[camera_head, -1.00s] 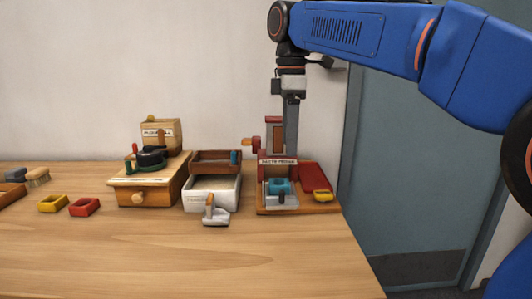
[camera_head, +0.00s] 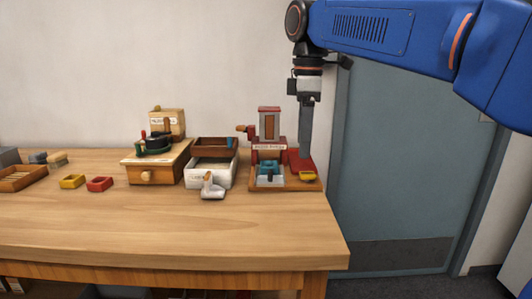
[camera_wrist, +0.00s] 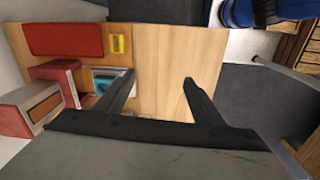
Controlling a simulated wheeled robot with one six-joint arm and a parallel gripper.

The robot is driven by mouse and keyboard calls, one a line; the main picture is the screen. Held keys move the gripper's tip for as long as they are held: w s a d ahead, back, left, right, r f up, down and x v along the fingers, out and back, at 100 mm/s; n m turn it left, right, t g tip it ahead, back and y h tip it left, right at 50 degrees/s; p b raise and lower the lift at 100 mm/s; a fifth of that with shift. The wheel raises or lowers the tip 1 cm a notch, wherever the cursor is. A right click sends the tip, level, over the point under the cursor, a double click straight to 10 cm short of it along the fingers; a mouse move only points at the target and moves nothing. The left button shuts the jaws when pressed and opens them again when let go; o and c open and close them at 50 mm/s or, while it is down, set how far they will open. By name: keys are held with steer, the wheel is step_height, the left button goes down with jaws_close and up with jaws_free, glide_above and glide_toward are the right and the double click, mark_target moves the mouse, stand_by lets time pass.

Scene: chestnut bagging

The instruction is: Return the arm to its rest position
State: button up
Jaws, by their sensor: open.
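My blue arm comes in from the upper right of the head view, with my gripper (camera_head: 304,152) hanging straight down over the right end of the table. The red pad (camera_wrist: 64,40), a yellow tray (camera_wrist: 118,43) and a teal piece (camera_wrist: 108,82) lie beyond the fingers.
A wooden mill box (camera_head: 157,163), a white bin (camera_head: 211,172) and a scoop (camera_head: 212,190) stand left of the press. Small yellow (camera_head: 72,181) and red (camera_head: 99,184) trays lie farther left. The table (camera_head: 200,230) front is clear. A grey-blue door (camera_head: 400,170) is at right.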

steer(key=s+d+f+m+t, duration=0.2)
steer(key=s+d+f+m, duration=0.7)
steer(key=s+d+f, duration=0.4)
steer(key=s+d+f+m+t, duration=0.1)
steer(key=s+d+f+m, duration=0.2)
steer(key=f, duration=0.5)
steer(key=s+d+f+m+t, duration=0.1)
steer(key=s+d+f+m, duration=0.3)
steer(key=s+f, duration=0.3)
steer(key=shift+s+f+m+t, duration=0.25)
steer(key=shift+f+m+t, duration=0.05)
steer(key=shift+f+m, duration=0.2)
